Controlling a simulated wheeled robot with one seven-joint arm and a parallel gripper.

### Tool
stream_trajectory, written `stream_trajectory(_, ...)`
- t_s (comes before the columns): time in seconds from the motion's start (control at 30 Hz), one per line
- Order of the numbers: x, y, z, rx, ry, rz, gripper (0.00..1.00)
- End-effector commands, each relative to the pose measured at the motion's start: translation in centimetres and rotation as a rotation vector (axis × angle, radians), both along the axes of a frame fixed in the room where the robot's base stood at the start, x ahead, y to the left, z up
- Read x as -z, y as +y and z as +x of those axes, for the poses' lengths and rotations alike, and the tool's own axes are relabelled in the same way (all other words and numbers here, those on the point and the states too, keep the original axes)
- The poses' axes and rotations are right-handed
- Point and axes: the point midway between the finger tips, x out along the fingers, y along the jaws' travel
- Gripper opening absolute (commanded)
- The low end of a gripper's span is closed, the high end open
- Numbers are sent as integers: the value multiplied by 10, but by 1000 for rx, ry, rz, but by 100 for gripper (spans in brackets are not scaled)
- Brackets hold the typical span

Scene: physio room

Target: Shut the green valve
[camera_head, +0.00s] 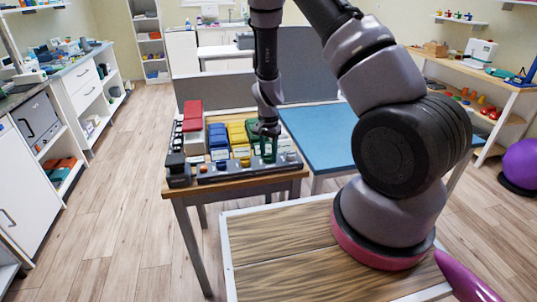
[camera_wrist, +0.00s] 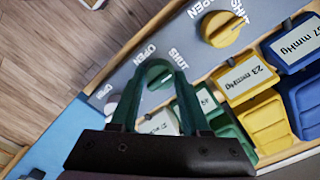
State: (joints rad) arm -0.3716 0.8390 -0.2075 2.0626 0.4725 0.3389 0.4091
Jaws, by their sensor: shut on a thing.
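The green valve (camera_wrist: 157,75) is a round knob on a grey panel (camera_wrist: 185,60), with the words OPEN and SHUT printed beside it. My gripper (camera_wrist: 157,80) has its two fingers closed on either side of this knob. The fingers hide part of it, so I cannot tell which word its handle points to. In the head view my gripper (camera_head: 268,148) reaches down from above onto the front strip of the device on the small wooden table. The green display (camera_wrist: 207,100) beside the valve is partly hidden by a finger.
A yellow valve (camera_wrist: 221,29) sits next to the green one, with its own OPEN and SHUT marks. A yellow display (camera_wrist: 245,78) reads 23 mmHg. Red (camera_head: 192,115), blue (camera_head: 218,136) and yellow (camera_head: 238,133) blocks stand behind the strip. A blue-topped table (camera_head: 318,135) stands to the right.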

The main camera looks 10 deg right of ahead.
Motion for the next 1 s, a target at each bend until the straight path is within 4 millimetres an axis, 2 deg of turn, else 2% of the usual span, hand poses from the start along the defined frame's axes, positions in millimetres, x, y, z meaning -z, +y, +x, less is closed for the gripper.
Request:
stream_trajectory(0.2,0,0,0,1,1,0,0)
stream_trajectory(0.23,0,0,0,1,1,0,58)
stream_trajectory(0.27,0,0,0,1,1,1,69)
stream_trajectory(0.3,0,0,0,1,1,1,76)
stream_trajectory(0.67,-4,0,0,-1,-1,1,76)
stream_trajectory(0.77,-16,1,1,-1,-3,1,76)
stream_trajectory(1.0,-64,1,1,-2,-4,1,76)
